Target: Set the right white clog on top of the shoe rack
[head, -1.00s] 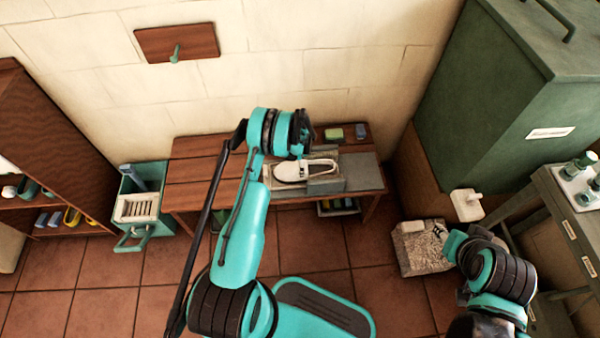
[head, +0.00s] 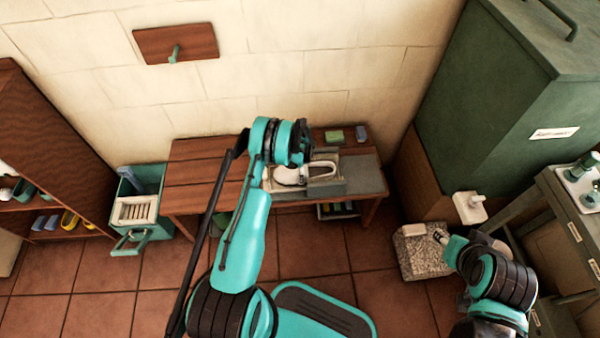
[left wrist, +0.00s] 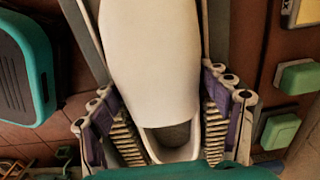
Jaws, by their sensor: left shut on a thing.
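The white clog (head: 290,176) is over the wooden bench (head: 192,178) at the back centre, with its strap to the right. In the left wrist view the clog (left wrist: 150,55) fills the middle, its opening toward the bottom. My left gripper (left wrist: 165,110) is shut on it, with a ribbed finger on each side. In the head view my left wrist hides most of that gripper. My right gripper (head: 442,237) is at the lower right over a pale speckled block, far from the clog; its jaws are too small to read. A brown shelf unit (head: 60,140) with coloured shoes stands at the left.
A green bin (head: 150,180) with a slatted tray stands left of the bench. Green and grey blocks (head: 334,136) lie at the bench's back. A large green cabinet (head: 500,120) and a side table bound the right. Tiled floor in front of the shelf unit is clear.

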